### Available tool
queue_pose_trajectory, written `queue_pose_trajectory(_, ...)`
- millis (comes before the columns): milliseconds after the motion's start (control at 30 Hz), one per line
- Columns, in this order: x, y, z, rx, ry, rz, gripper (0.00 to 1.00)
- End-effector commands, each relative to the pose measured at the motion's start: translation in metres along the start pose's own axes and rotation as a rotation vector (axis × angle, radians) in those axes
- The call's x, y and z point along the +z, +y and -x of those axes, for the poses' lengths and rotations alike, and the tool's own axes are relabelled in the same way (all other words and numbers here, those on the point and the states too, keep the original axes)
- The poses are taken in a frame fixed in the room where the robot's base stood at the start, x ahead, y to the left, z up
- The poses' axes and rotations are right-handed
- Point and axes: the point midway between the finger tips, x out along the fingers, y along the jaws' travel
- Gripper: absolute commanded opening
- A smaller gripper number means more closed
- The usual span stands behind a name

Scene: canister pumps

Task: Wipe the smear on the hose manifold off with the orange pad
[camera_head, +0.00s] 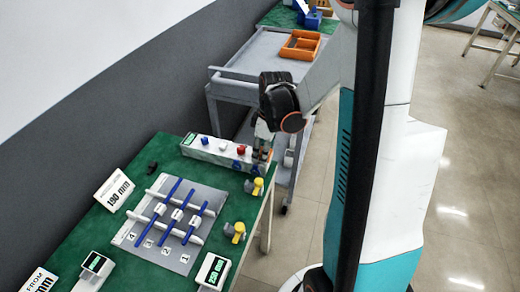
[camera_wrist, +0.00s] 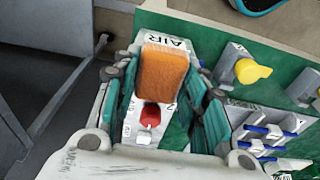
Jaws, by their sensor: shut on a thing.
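The hose manifold (camera_head: 207,149) is a long white block at the back of the green bench, with small coloured knobs on top. In the wrist view its AIR end (camera_wrist: 178,43) and a red knob (camera_wrist: 150,115) show. My gripper (camera_head: 262,148) is over the manifold's right end, pointing down. In the wrist view my gripper (camera_wrist: 157,78) is shut on the orange pad (camera_wrist: 163,70), which sits between the fingers above the manifold's top. I cannot tell whether the pad touches it. I cannot make out the smear; the pad and fingers cover part of the top.
Yellow-handled valves (camera_head: 255,187) stand along the bench's right edge. A grey plate with blue rods (camera_head: 170,222) and a "190 mm" sign (camera_head: 114,189) lie left of them. A grey cart (camera_head: 265,60) with an orange tray (camera_head: 301,45) stands behind.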

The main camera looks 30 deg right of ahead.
Motion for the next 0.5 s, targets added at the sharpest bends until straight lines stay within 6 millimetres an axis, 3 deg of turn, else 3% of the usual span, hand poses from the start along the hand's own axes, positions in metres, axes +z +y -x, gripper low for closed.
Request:
queue_pose_trajectory(200,0.0106,-0.0004,-0.001,0.0,-0.005,-0.001,0.21)
queue_pose_trajectory(500,0.011,-0.0004,-0.0011,0.0,-0.006,-0.001,0.2)
